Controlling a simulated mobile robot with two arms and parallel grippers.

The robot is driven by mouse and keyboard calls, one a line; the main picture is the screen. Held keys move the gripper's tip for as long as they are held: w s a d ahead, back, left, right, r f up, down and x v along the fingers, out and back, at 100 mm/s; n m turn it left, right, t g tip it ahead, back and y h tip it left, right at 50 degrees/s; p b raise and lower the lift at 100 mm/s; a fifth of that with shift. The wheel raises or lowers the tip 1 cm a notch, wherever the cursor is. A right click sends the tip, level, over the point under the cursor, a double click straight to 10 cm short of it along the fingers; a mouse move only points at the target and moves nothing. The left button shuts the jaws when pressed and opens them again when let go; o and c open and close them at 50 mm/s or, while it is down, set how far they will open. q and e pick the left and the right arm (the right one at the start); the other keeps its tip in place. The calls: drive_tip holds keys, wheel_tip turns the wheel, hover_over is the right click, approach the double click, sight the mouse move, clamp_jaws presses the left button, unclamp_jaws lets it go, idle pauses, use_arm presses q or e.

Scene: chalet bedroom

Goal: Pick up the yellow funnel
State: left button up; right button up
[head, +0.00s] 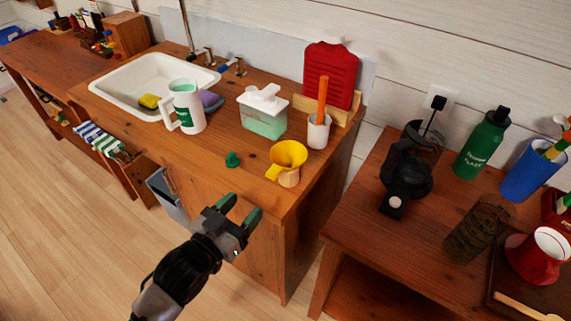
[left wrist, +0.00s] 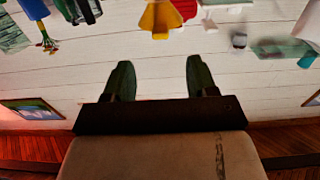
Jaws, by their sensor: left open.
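In the left wrist view, the yellow funnel (left wrist: 160,18) shows at the top, cut off by the frame, beyond and between the open fingers of the left gripper (left wrist: 160,72). My right gripper is in neither view.
A small green object (head: 232,160) lies left of the funnel. A white cup (head: 318,131) with an orange stick, a soap dispenser (head: 263,112) and a white-green mug (head: 185,106) stand behind. A lower side table (head: 360,235) with a coffee maker (head: 408,165) is at right.

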sight(269, 176)
use_arm(q)
drive_tip(key=x, duration=0.4)
drive_tip(key=shift+w+d+r, duration=0.1)
drive_tip(key=shift+d+r, duration=0.25)
drive_tip(key=shift+d, duration=0.05)
drive_tip(key=shift+w+d+p, duration=0.3)
drive_tip(key=shift+w+p, duration=0.1)
drive_tip(key=shift+w, duration=0.2)
drive_tip(key=x, duration=0.3)
drive_tip(key=shift+w+p, duration=0.3)
drive_tip(key=shift+w+d, duration=0.3)
drive_tip(key=shift+w, duration=0.05)
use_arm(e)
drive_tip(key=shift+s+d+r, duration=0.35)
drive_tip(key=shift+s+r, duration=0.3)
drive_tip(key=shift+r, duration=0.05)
use_arm(q)
drive_tip(key=c, duration=1)
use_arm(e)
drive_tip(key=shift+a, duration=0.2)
use_arm(q)
drive_tip(key=shift+r, duration=0.1)
